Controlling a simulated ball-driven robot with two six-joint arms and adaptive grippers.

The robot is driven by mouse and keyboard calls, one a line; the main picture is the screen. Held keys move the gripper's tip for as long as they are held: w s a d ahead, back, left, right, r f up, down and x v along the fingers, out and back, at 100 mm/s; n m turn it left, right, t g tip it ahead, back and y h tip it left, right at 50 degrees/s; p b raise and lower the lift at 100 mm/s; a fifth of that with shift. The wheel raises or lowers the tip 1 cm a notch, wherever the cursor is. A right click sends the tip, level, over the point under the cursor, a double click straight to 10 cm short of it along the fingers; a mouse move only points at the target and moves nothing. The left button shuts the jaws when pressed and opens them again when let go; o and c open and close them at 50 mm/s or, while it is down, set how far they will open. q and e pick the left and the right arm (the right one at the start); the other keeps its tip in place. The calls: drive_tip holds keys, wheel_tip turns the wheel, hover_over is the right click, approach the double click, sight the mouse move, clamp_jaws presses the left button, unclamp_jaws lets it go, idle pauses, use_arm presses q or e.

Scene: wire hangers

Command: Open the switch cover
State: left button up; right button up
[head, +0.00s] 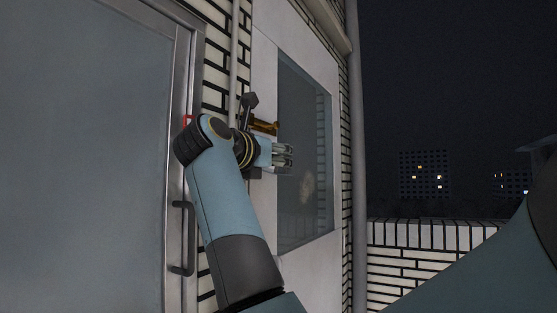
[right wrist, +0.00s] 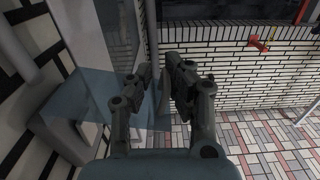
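I cannot make out the switch cover for certain. A small red-edged piece (head: 188,120) shows in the head view beside the door frame, partly hidden behind my right arm; I cannot tell what it is. My right gripper (head: 285,157) is in front of the white panel with a window, to the right of that red-edged piece. In the right wrist view its two dark fingers (right wrist: 158,70) stand apart, with nothing clearly held between them. My left gripper is not in view.
A grey door (head: 85,150) with a dark handle (head: 182,238) fills the left. A brass-coloured piece (head: 265,127) lies just behind my right wrist. A window (head: 305,190) stands behind the gripper. In the wrist view, a red fitting (right wrist: 258,43) is on the brick wall above a tiled floor.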

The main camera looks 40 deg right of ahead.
drive_tip(key=shift+s+r, duration=0.1)
drive_tip(key=shift+s, duration=0.05)
drive_tip(key=shift+s+d+r, duration=0.1)
drive_tip(key=shift+s, duration=0.25)
drive_tip(key=shift+a, duration=0.2)
drive_tip(key=v, duration=0.7)
drive_tip(key=shift+s, duration=0.1)
